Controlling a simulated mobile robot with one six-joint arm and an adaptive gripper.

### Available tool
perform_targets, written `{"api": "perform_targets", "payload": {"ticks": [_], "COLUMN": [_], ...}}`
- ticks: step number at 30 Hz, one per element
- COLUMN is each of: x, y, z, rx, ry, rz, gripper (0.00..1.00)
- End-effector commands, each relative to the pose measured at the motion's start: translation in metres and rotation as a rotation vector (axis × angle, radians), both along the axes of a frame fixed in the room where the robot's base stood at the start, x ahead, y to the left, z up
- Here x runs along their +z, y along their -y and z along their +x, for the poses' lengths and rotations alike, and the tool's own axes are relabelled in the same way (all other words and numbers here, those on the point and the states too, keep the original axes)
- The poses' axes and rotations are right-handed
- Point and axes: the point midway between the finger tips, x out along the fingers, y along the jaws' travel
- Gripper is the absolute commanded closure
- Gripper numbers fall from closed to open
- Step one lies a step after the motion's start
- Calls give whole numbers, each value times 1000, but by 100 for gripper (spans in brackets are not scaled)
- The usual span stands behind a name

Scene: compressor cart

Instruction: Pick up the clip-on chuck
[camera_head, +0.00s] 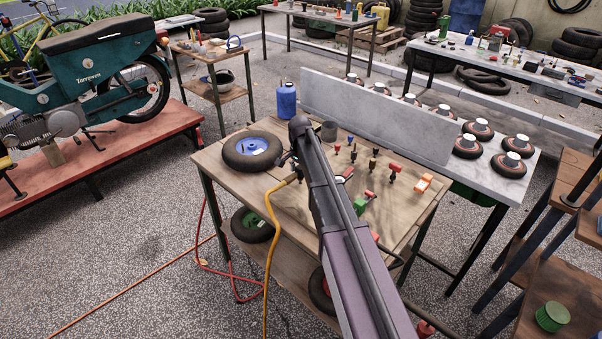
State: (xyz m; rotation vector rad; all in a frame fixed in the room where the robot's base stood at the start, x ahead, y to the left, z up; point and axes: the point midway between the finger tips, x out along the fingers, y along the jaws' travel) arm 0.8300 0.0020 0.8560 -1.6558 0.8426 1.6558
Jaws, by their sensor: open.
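I cannot tell for certain which small part is the clip-on chuck. A yellow hose (268,215) rises over the front of the wooden cart top and ends at a small fitting (292,178), partly hidden by my arm. Several small brass, black, red and green fittings stand or lie on the cart top, among them a red-ended one (394,171) and a green-and-red one (362,203). My gripper (286,163) is open, small and dark in this view, low over the cart between the wheel and the hose end. I see nothing held in it.
A wheel with a blue hub (252,149) lies left on the cart top (235,183). A blue bottle (287,99) stands behind it. A grey upright panel (380,112) borders the back. My arm hides the middle.

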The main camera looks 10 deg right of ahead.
Motion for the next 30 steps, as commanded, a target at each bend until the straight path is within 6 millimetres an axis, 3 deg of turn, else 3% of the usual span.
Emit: {"api": "perform_targets", "payload": {"ticks": [5, 12, 13, 30], "x": [0, 0, 0, 5], "y": [0, 0, 0, 0], "z": [0, 0, 0, 0], "rx": [0, 0, 0, 0], "ry": [0, 0, 0, 1], "rz": [0, 0, 0, 1], "gripper": [20, 91, 96, 96]}}
